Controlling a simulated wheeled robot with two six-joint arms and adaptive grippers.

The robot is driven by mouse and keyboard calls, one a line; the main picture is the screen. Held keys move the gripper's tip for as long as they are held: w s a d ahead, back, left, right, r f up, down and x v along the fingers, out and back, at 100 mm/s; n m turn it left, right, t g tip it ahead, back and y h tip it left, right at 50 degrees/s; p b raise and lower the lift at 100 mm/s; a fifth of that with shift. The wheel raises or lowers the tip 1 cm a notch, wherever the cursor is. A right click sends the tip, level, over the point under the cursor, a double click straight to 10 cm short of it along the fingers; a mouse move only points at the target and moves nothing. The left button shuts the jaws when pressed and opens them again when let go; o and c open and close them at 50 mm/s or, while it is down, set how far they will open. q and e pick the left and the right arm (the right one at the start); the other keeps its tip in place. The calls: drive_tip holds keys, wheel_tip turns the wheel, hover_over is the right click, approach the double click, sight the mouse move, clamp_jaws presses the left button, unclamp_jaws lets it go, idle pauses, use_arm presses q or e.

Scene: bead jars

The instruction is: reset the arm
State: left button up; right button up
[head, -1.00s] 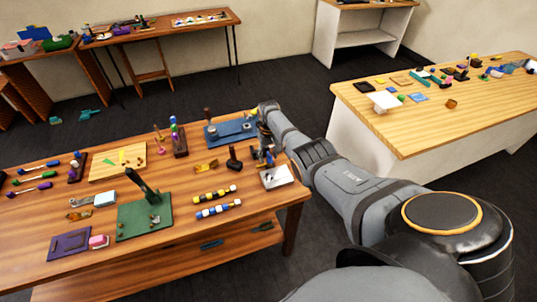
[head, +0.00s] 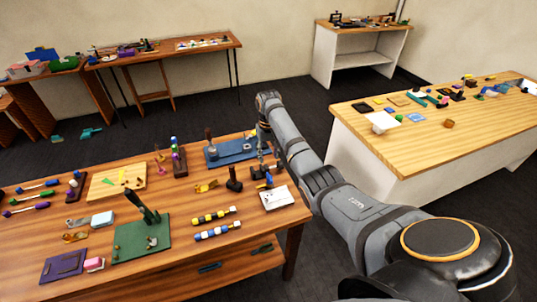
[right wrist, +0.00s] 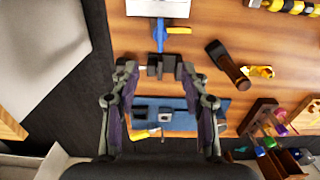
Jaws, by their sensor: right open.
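My right arm reaches over the far right end of the brown table (head: 190,258), and my right gripper (head: 265,158) hangs from it, pointing down. In the right wrist view the right gripper (right wrist: 157,72) has its fingers wide apart. A dark block-like object (right wrist: 165,66) shows between the fingertips; nothing is visibly gripped. A blue tray (head: 222,154) lies beside the gripper on the tabletop; it also shows between the fingers in the right wrist view (right wrist: 178,122). My left gripper is not in view.
Near the gripper are a white plate (head: 274,198), a dark upright tool (head: 234,180) and a blue-and-yellow piece (right wrist: 161,34). Bead rows (head: 214,216), a green board (head: 130,240) and a wooden board (head: 104,184) lie further left. A light wooden table (head: 430,140) stands right, across dark floor.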

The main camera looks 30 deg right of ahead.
sight(268, 179)
drive_tip(key=shift+f, duration=0.1)
